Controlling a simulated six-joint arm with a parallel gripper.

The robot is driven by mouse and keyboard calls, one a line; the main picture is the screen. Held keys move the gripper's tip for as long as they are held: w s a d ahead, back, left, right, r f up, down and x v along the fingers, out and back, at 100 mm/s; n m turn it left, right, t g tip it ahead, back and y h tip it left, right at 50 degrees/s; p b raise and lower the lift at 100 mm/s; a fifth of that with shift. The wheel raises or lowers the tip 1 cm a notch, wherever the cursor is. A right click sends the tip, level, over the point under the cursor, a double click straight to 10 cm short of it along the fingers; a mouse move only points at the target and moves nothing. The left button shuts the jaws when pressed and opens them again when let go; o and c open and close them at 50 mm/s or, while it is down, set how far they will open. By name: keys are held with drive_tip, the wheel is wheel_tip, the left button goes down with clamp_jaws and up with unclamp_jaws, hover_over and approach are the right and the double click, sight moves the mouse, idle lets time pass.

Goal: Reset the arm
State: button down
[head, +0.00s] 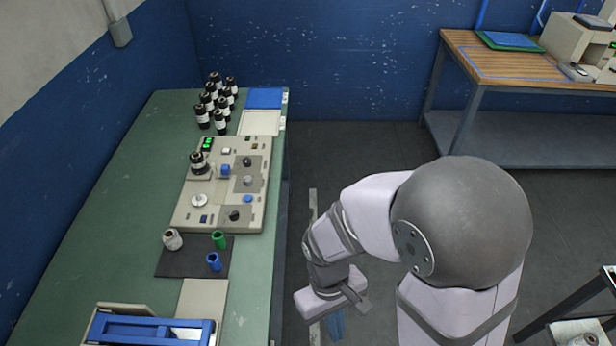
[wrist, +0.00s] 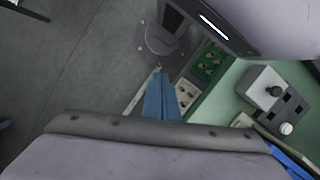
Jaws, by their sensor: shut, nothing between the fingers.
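My arm stands to the right of the green bench in the head view. Its forearm is bent down and my gripper (head: 336,324) points at the floor beside the bench's right edge. The blue fingers show only partly there, below the wrist. In the wrist view the two blue fingers of my gripper (wrist: 161,78) lie side by side, shut, with nothing between them.
The green bench (head: 112,187) holds a beige control panel (head: 178,217), several dark bottles (head: 221,117), a dark mat (head: 180,264) with small cylinders and a blue-framed tray (head: 208,328). A wooden table (head: 495,62) stands at the back right. Open floor (head: 360,145) lies between them.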

drive_tip(key=w+d+r+m+t, duration=0.1)
drive_tip(key=w+d+r+m, duration=0.1)
drive_tip(key=d+r, duration=0.1)
drive_tip(key=w+d+r+m+t+y, duration=0.1)
drive_tip(key=w+d+r+m, duration=0.1)
drive_tip(key=d, duration=0.4)
drive_tip(key=shift+w+r+m+t, duration=0.35)
drive_tip(key=shift+r+m, duration=0.1)
drive_tip(key=shift+m, duration=0.35)
